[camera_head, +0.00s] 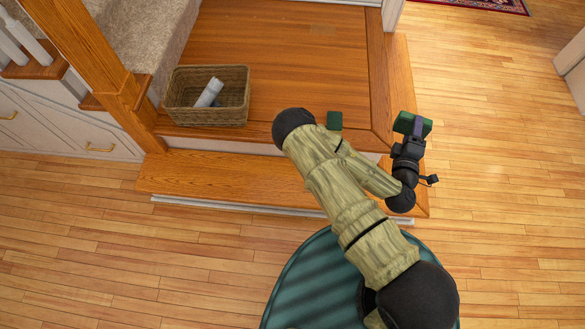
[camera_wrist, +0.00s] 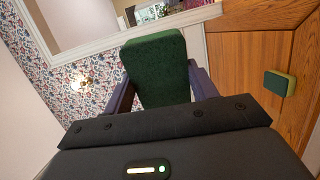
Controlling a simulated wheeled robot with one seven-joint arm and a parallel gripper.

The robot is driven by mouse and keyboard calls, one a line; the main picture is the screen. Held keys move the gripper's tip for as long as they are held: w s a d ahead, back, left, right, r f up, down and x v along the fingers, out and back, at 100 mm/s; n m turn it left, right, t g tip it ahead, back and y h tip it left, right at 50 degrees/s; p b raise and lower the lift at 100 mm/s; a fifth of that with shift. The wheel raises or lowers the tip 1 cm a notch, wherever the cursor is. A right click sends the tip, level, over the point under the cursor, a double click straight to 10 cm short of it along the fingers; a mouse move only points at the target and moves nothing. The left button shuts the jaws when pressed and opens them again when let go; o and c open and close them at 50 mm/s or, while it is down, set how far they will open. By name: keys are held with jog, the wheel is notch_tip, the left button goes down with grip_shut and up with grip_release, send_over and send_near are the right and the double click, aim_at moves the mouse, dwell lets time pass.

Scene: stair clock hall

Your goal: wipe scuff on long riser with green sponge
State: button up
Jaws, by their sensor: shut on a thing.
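My gripper (camera_head: 416,130) is shut on a green sponge (camera_head: 404,121), held up by the right end of the wooden steps. In the wrist view the sponge's fuzzy dark green face (camera_wrist: 157,62) sits between the two purple fingers. A second small block (camera_head: 335,120), dark green with a yellowish side, lies near the landing's front edge; it also shows at the right of the wrist view (camera_wrist: 278,83). The white long riser (camera_head: 225,145) runs between landing and lower step, partly hidden by my arm. I cannot make out a scuff on it.
A wicker basket (camera_head: 207,97) with a grey-white roll (camera_head: 209,92) stands on the landing (camera_head: 290,50) at left. A wooden post (camera_head: 100,65) rises left of it. The lower step (camera_head: 225,175) projects forward. The floor (camera_head: 490,180) at right is clear.

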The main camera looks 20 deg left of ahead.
jog(key=shift+w+a, duration=0.1)
jog(key=shift+w, duration=0.25)
jog(key=shift+s+f, duration=0.1)
jog(key=shift+s, duration=0.2)
jog(key=a+f+n+y+b, duration=0.1)
jog(key=a+f+b, duration=0.9)
jog(key=f, duration=0.5)
jog(key=s+a+f+n+y+b, duration=0.1)
jog(key=a+f+y+b, duration=0.1)
jog(key=a+f+b, duration=0.9)
jog(key=s+a+f+y+b, duration=0.1)
jog(key=a+f+b, duration=0.9)
jog(key=f, duration=1)
jog(key=shift+a+n+g+b, duration=0.3)
jog(key=shift+n+b, duration=0.1)
jog(key=shift+b, duration=1.35)
jog(key=shift+s+a+f, duration=0.1)
jog(key=shift+a, duration=0.15)
jog(key=shift+b+x, duration=1.4)
jog(key=shift+x, duration=1.65)
